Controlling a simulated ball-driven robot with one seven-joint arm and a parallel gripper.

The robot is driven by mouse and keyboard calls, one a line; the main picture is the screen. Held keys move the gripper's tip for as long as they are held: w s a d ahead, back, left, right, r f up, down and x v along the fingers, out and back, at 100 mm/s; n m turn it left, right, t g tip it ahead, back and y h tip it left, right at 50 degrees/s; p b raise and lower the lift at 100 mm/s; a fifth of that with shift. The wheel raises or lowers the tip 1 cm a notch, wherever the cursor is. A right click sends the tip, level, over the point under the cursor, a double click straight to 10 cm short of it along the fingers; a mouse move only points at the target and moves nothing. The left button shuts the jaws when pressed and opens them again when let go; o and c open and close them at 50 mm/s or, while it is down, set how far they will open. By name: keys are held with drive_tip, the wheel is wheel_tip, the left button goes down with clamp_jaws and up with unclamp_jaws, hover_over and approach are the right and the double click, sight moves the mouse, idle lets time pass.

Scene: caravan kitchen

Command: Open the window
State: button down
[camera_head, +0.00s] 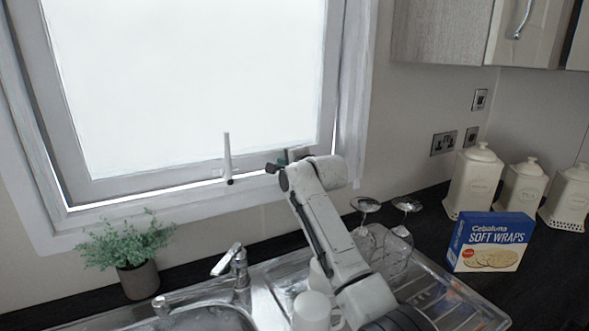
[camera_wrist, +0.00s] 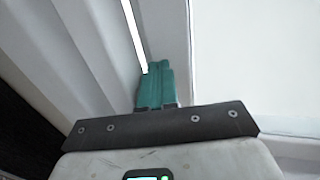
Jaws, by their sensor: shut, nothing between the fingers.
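The window (camera_head: 190,80) has a pale frosted pane in a grey sash, with a white outer frame. A bright strip runs between sash and frame along the bottom and lower left. The white window handle (camera_head: 227,160) stands upright on the sash's bottom rail. My gripper (camera_head: 282,161) is at the sill, right of the handle and apart from it, partly hidden by my wrist. In the wrist view its teal fingers (camera_wrist: 157,70) are together and empty, close to the bright gap beside the sash (camera_wrist: 172,40). Whether they touch the frame I cannot tell.
Below the window are a potted plant (camera_head: 130,255), a tap (camera_head: 236,265) and a sink. Wine glasses (camera_head: 406,205), a white mug (camera_head: 312,311) and a glass jug stand around my arm.

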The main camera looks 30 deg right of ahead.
drive_tip(key=shift+s, duration=0.1)
drive_tip(key=v, duration=1)
drive_tip(key=shift+s+b, duration=0.3)
